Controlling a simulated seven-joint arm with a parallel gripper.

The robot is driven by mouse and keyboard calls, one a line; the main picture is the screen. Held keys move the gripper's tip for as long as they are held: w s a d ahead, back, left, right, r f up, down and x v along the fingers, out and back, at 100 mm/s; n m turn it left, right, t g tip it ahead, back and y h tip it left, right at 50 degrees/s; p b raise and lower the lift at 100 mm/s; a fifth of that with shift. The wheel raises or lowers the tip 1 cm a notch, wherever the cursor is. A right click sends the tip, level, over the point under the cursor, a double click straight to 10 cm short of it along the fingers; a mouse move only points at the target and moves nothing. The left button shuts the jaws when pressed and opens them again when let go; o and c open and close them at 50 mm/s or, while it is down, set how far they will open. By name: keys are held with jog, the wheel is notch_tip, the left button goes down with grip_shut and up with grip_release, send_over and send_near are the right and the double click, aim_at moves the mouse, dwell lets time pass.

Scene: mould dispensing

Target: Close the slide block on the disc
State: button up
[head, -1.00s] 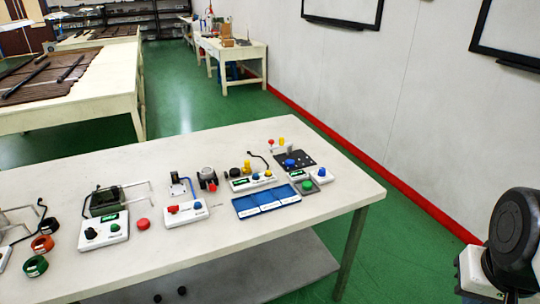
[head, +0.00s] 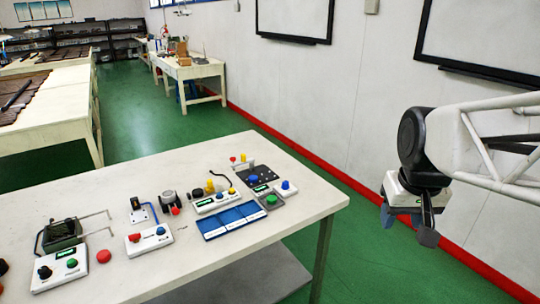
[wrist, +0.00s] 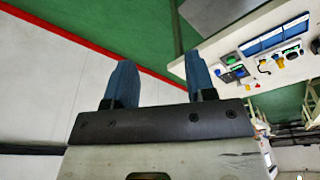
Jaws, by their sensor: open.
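My gripper (head: 407,226) is open and empty, in the air to the right of the white table, past its right edge. In the wrist view its two blue-grey fingers (wrist: 160,62) stand apart with nothing between them. A round dark device (head: 171,201) stands on the table near the middle of its back part. A small upright device with a blue bracket (head: 141,211) is left of it. I cannot tell which part is the slide block or the disc at this size. My gripper touches nothing on the table.
The white table (head: 265,232) also holds blue trays (head: 233,220), a black plate with a blue knob (head: 254,178), a button box (head: 149,239) and a green-black device (head: 62,234). Its front right part is clear. A wall with framed boards (head: 295,18) is behind my arm.

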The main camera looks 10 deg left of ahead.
jog(key=w+a+r+n, duration=0.1)
jog(key=w+a, duration=0.5)
jog(key=w, duration=0.2)
jog(key=w+a+r+n, duration=0.1)
jog(key=w+a+n, duration=0.1)
jog(key=w+a, duration=0.5)
jog(key=n+g, duration=0.2)
jog(key=n, duration=0.5)
send_over(209, 180)
jog(key=f, duration=2.1)
jog(key=shift+d+f, duration=0.35)
jog(key=shift+a+f, duration=0.15)
jog(key=shift+a, duration=0.15)
jog(key=shift+f, duration=0.15)
jog(key=shift+f, duration=3.75)
